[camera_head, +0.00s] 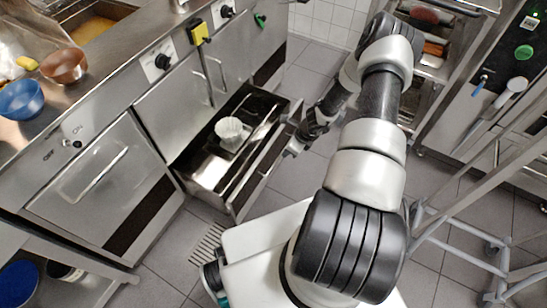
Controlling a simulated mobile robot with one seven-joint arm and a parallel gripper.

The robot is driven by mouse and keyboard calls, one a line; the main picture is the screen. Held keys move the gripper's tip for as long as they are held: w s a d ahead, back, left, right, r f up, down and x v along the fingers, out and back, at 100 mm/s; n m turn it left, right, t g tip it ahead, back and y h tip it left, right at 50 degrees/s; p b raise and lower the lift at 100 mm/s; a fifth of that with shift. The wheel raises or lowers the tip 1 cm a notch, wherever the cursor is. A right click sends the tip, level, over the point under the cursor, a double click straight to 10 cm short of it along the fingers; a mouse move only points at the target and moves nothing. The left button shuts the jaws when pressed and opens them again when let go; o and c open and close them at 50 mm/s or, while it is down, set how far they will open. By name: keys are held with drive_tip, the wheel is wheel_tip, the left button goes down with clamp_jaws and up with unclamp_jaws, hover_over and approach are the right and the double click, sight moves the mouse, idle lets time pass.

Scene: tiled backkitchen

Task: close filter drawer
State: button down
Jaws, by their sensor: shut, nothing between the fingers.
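The filter drawer (258,178) is a steel drawer low in the counter front, and it stands pulled well out into the aisle. A white fluted filter cup (230,131) is inside it, near the middle. My gripper (292,152) is shut and empty, at the outer side of the drawer front towards its right end. Whether the fingers touch the drawer front cannot be told from this view. My arm reaches in from the right and hides none of the drawer's inside.
The counter carries a blue bowl (21,99) and a copper bowl (64,65). A rack (432,62) stands at the back right, and a metal trolley frame (470,232) at the right. A tiled floor strip (305,62) lies behind the drawer.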

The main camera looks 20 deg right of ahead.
drive_tip(key=b+x, duration=0.1)
drive_tip(key=x, duration=0.2)
drive_tip(key=w+a+b+x, duration=0.1)
drive_tip(key=x, duration=0.3)
drive_tip(key=w+r+b+x, duration=0.1)
drive_tip(key=x, duration=0.3)
drive_tip(key=shift+a+f+b, duration=0.1)
drive_tip(key=shift+a+b, duration=0.1)
drive_tip(key=shift+b, duration=0.15)
drive_tip(key=shift+w+a, duration=0.25)
drive_tip(key=shift+w, duration=0.25)
